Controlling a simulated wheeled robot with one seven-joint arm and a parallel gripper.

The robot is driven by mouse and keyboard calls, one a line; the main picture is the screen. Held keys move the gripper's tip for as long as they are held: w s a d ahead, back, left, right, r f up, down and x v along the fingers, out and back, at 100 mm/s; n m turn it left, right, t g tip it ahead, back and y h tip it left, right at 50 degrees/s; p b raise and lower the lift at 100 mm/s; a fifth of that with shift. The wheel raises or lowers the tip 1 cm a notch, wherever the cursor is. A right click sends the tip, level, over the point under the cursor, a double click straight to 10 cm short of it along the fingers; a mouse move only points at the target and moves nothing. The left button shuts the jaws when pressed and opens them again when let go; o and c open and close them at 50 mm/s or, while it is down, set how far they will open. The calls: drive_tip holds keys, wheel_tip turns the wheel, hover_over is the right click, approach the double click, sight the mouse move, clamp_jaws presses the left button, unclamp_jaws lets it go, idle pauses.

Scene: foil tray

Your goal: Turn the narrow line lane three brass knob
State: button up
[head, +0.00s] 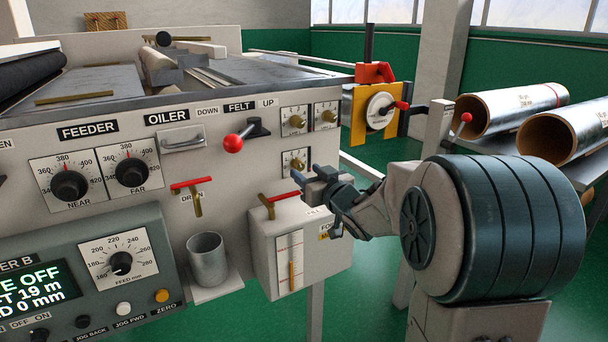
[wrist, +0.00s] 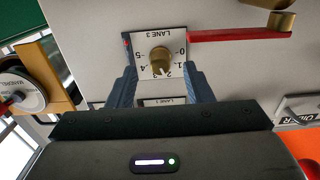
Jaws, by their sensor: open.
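The lane three brass knob (wrist: 160,58) sits on a white dial plate marked LANE 3, upside down in the wrist view. Its pointer is at the plate's lower side there, around the 2 to 3 marks. In the head view the knob (head: 295,163) is on the lowest of three small dials on the machine front. My gripper (head: 306,172) is in front of that dial, just below it in the head view. In the wrist view my gripper (wrist: 161,74) is open, one finger either side of the knob, with clear gaps and nothing held.
Two more brass knobs (head: 294,121) (head: 327,116) sit above. A red-handled brass valve (head: 280,199) juts out below, above a white box (head: 300,240). A yellow bracket with a round dial (head: 380,110) stands right. A red ball lever (head: 234,143) and a metal cup (head: 207,258) are left.

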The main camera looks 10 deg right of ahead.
sight(298, 165)
drive_tip(key=shift+x, duration=1.25)
drive_tip(key=c, duration=1)
drive_tip(key=shift+r, duration=0.1)
